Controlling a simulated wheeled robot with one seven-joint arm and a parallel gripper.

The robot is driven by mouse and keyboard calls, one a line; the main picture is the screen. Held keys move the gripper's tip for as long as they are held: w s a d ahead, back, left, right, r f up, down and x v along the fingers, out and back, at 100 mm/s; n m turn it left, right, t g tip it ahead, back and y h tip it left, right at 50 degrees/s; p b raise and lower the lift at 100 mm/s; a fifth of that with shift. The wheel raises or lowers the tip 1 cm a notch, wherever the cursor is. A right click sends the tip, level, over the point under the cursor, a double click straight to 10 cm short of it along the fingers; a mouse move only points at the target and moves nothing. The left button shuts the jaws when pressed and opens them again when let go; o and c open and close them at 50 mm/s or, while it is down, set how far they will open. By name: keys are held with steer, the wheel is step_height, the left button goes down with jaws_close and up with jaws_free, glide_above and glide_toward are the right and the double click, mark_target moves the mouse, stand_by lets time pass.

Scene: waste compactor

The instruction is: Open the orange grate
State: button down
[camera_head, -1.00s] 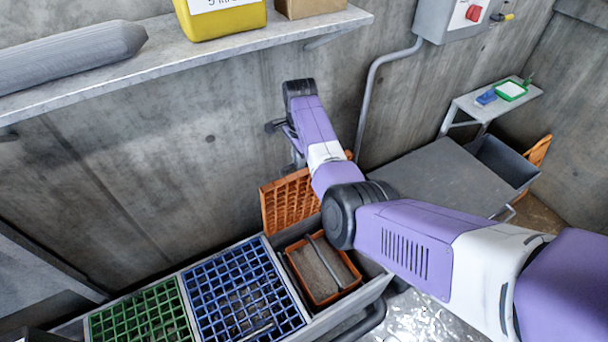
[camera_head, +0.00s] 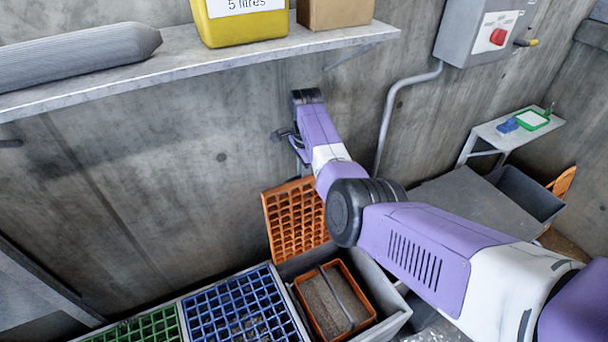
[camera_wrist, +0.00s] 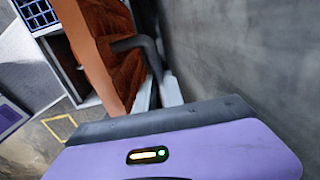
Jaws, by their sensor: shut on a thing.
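The orange grate (camera_head: 295,222) stands raised, near upright at the wall side of its compartment in the head view. The compartment below has an orange rim (camera_head: 305,310) and is uncovered, with grey-brown contents and a bar across it. In the wrist view the grate (camera_wrist: 100,50) shows at a steep angle, with a dark bent handle (camera_wrist: 131,43) on it. My gripper (camera_wrist: 160,95) is shut on this handle, close to the wall. The exact contact is partly hidden. In the head view my arm hides part of the grate's right side and the fingertips.
A blue grate (camera_head: 243,308) and a green grate (camera_head: 150,329) lie flat to the left. A concrete wall (camera_head: 150,200) stands close behind the gripper. A shelf (camera_head: 190,70) with a yellow container (camera_head: 238,25) is above. A grey box with a red switch (camera_head: 480,30) is upper right.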

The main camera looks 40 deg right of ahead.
steer(key=c, duration=1.5)
jaws_free()
steer(key=shift+a+f, duration=0.15)
steer(key=shift+o, duration=0.2)
steer(key=shift+s+r, duration=0.15)
steer(key=shift+r, duration=1.85)
steer(key=shift+s+r, duration=0.1)
steer(key=shift+r, duration=1.85)
